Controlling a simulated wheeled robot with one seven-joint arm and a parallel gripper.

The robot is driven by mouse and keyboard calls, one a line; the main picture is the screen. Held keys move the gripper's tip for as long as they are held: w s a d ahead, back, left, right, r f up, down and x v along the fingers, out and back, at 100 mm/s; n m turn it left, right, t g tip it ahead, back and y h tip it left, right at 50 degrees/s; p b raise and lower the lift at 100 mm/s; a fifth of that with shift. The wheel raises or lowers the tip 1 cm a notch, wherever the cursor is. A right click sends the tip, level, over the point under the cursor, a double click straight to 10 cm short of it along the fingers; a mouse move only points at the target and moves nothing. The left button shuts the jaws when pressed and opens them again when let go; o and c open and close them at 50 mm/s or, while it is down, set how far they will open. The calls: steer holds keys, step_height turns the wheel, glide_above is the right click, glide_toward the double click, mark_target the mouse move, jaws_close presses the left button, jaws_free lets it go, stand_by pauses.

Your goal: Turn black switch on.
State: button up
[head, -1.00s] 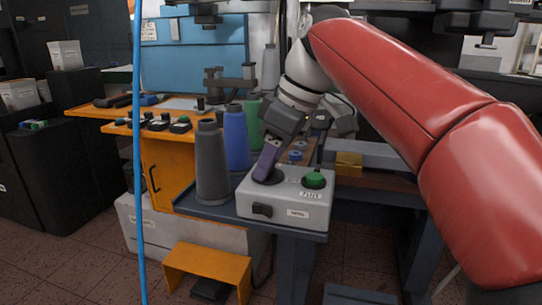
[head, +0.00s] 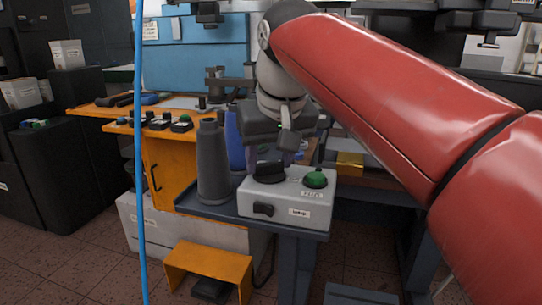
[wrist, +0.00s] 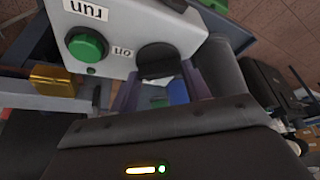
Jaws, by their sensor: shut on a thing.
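A pale grey control box (head: 285,200) stands at the near edge of the blue-grey bench. On its top is a round black switch (head: 269,173), with an "on" label beside it in the wrist view. My gripper (head: 268,160) is over the box, its purple fingers pointing down at the black switch. In the wrist view the fingers (wrist: 160,85) stand on both sides of the black switch (wrist: 158,60) and are shut on it. The gripper body hides part of the switch's far side in the head view.
A green button (head: 315,178) labelled "run" sits right of the switch. A smaller black switch (head: 263,209) is on the box front. A grey cone (head: 213,165) and a blue cone (head: 235,140) stand close on the left. A blue cable (head: 139,170) hangs further left.

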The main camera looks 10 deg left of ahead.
steer(key=m, duration=0.2)
steer(key=m+h, duration=0.1)
steer(key=m, duration=0.1)
steer(key=shift+a+t+h, duration=0.15)
steer(key=shift+t+h, duration=0.15)
steer(key=shift+m+h, duration=0.6)
steer(key=shift+m, duration=0.9)
steer(key=o, duration=1)
steer(key=shift+s, duration=0.1)
steer(key=v, duration=0.7)
steer(key=shift+r, duration=0.4)
steer(key=shift+s, duration=0.15)
